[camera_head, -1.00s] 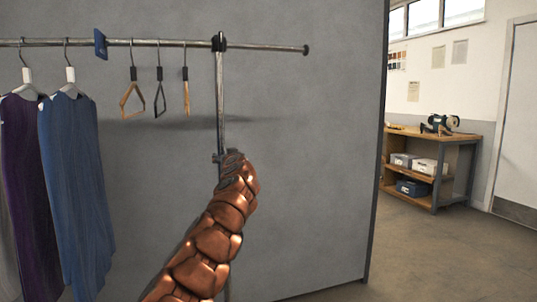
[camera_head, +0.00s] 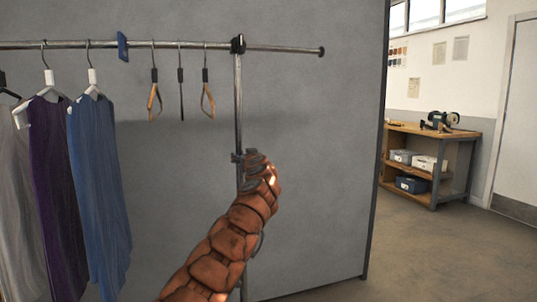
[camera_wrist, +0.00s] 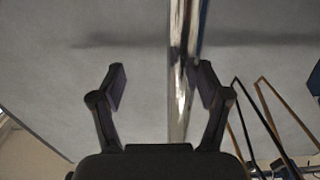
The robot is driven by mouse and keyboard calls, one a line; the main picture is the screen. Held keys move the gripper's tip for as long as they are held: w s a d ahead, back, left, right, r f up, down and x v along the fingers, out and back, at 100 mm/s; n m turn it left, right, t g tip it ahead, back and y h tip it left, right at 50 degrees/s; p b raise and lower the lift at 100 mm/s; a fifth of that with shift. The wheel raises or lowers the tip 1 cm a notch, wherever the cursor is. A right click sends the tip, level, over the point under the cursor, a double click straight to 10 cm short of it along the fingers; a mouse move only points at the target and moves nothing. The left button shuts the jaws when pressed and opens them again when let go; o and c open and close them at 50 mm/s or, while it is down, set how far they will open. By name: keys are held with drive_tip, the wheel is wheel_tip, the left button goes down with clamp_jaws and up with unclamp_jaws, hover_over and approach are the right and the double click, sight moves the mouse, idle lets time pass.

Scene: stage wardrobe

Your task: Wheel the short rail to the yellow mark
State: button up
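The garment rail's upright post (camera_head: 238,100) and top bar (camera_head: 285,49) stand in front of a grey panel. My gripper (camera_head: 243,157) is at the post, below the top bar; my arm partly hides it. In the wrist view my gripper (camera_wrist: 162,78) has its fingers wide apart. The post (camera_wrist: 178,110) passes between them, close against the right finger, which overlaps it; firm contact cannot be told. No yellow mark shows in either view. The rail's foot is out of view.
A blue garment (camera_head: 97,190), a purple garment (camera_head: 55,190) and a pale garment (camera_head: 22,200) hang left of the post, with several empty hangers (camera_head: 154,95). The grey panel (camera_head: 310,150) is behind. Open floor (camera_head: 440,255) lies right, before a wooden bench (camera_head: 440,136).

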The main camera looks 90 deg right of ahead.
drive_tip(key=s+d+p, duration=0.2)
drive_tip(key=s+p, duration=0.1)
drive_tip(key=s, duration=0.4)
drive_tip(key=shift+d, duration=0.25)
idle(0.4)
drive_tip(key=shift+w+a, duration=0.2)
drive_tip(key=shift+w, duration=0.35)
drive_tip(key=shift+b, duration=0.3)
drive_tip(key=shift+a, duration=0.15)
